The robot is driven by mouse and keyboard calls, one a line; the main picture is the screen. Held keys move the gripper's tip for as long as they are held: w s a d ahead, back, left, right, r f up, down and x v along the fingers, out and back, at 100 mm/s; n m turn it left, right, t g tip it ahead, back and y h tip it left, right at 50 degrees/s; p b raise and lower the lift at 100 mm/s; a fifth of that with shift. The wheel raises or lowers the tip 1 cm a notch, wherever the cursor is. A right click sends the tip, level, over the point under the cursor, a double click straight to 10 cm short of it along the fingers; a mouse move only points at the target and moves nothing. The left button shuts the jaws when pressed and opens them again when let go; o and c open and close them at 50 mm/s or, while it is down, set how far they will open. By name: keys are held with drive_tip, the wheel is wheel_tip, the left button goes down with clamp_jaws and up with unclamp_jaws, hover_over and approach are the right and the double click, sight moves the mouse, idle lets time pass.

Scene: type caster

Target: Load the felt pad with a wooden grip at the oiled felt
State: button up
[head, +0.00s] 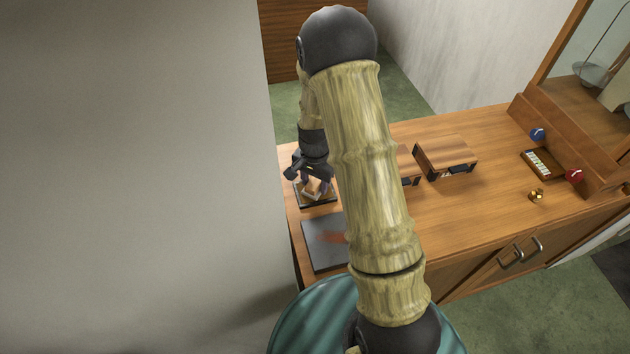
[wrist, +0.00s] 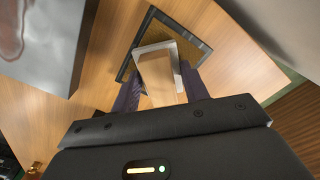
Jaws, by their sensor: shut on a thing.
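My gripper (head: 312,178) is at the far left end of the wooden bench, pointing down. In the wrist view its two purple fingers (wrist: 161,78) are shut on the wooden grip (wrist: 156,82) of the felt pad. The pad's pale base (wrist: 151,48) shows beyond the grip. The pad is over a shallow dark-rimmed tray with a brown inside, which looks like the oiled felt (wrist: 190,40); the tray's edge also shows in the head view (head: 320,205). I cannot tell whether the pad touches the felt.
A grey slab (head: 312,247) with a reddish smear lies in front of the tray. Wooden boxes (head: 445,152) stand further right, one partly behind my arm. A small case with white pieces (head: 538,163), blue and red knobs and a brass piece (head: 536,195) are at right. A wall borders the left.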

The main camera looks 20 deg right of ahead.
sight(315, 182)
drive_tip(key=shift+s+f, duration=0.1)
drive_tip(key=shift+f, duration=0.3)
idle(1.4)
drive_tip(key=shift+r+p, duration=2.7)
drive_tip(key=shift+r, duration=0.95)
drive_tip(key=shift+f, duration=0.1)
